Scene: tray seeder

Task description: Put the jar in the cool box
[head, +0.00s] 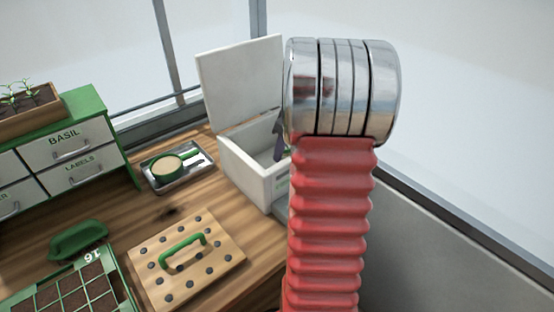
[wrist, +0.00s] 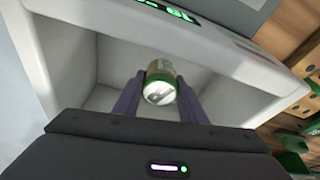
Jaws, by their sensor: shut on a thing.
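In the head view one dark finger shows at the box opening, and my arm hides the jar and the box's right side.
Left of the box is a metal tray (head: 168,186) with a green-handled scoop (head: 168,167). A pegged board (head: 220,262) with a green handle lies in front. A seed tray (head: 122,290) and drawer unit (head: 118,145) are at left. A window stands behind.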

